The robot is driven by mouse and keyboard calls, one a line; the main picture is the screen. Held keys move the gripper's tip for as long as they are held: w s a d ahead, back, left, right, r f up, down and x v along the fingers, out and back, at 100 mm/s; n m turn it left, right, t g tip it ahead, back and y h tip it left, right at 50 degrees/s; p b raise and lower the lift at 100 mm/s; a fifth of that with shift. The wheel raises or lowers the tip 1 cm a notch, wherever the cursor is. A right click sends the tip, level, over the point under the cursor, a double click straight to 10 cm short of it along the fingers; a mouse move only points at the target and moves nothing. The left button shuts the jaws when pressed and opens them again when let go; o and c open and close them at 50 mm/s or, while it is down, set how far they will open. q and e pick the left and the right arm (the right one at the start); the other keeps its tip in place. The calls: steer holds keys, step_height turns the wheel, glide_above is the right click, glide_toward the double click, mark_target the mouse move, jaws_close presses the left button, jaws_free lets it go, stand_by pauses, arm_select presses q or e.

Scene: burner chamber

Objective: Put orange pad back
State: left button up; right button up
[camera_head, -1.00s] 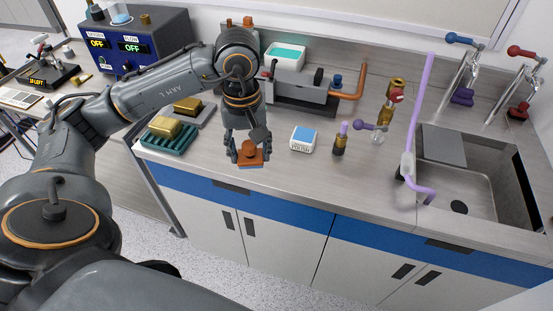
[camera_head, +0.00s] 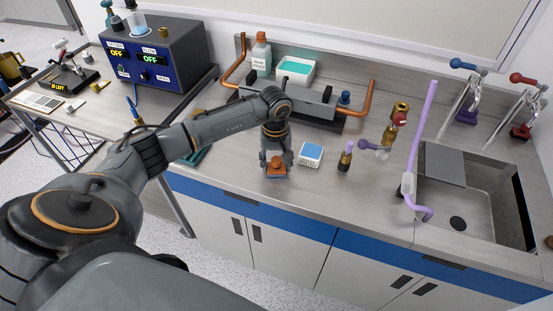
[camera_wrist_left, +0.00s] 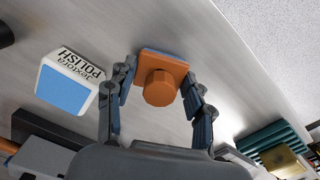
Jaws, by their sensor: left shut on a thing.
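The orange pad (camera_head: 275,171) is a flat square with a round knob on top and a thin blue layer underneath. My left gripper (camera_head: 276,163) is over it near the counter's front edge, left of the polish box. My right gripper is not in view.
A white and blue polish box (camera_head: 311,154) stands close right of the gripper. Beyond are a small brass-and-purple part (camera_head: 345,158) and a sink (camera_head: 470,195). A teal ribbed block (camera_wrist_left: 272,140) shows in the wrist view. A grey apparatus with copper pipes (camera_head: 300,98) stands behind.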

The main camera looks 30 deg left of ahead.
arm_select(q)
steer(key=shift+f+b, duration=0.35)
steer(key=shift+b, duration=0.05)
steer(key=o, duration=1)
steer(key=shift+r, duration=0.1)
steer(key=shift+o, duration=0.6)
